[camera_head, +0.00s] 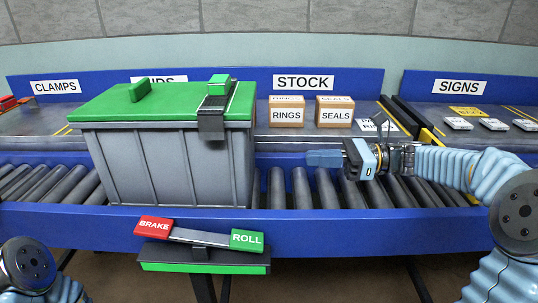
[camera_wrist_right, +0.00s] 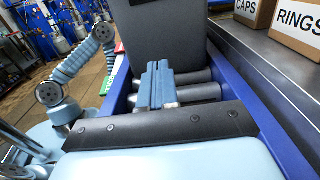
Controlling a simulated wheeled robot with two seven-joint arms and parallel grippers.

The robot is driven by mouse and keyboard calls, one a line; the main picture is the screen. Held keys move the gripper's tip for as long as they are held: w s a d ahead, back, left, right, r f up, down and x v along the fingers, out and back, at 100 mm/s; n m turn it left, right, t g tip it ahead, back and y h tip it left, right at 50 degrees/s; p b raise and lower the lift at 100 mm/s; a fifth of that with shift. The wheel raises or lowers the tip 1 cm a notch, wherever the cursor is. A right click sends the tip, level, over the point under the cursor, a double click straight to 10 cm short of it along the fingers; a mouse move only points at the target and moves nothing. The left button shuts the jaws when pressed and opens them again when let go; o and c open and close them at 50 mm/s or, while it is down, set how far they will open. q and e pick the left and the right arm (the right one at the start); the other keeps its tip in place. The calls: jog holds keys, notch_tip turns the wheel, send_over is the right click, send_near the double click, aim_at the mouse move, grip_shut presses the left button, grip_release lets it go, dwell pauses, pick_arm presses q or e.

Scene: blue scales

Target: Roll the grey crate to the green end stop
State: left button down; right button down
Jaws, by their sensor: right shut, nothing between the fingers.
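The grey crate (camera_head: 158,165), with a green lid (camera_head: 100,103) and a dark latch (camera_head: 211,125), stands upright on the roller conveyor (camera_head: 302,190), left of centre. Its grey side (camera_wrist_right: 160,42) also shows ahead of my fingers in the right wrist view. My right gripper (camera_head: 322,158) is shut and empty above the rollers, right of the crate and apart from it. Its fingers, pointing at the crate, show in the right wrist view (camera_wrist_right: 158,84). My left gripper is not in view. I cannot make out a green end stop.
A rocker with a red BRAKE end (camera_head: 154,227) and a lower green ROLL end (camera_head: 247,241) is on the conveyor's front. Boxes of RINGS (camera_head: 287,115) and SEALS (camera_head: 334,115) stand on the shelf behind. The rollers left of the crate look clear.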

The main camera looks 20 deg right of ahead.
jog(key=x, duration=1.1)
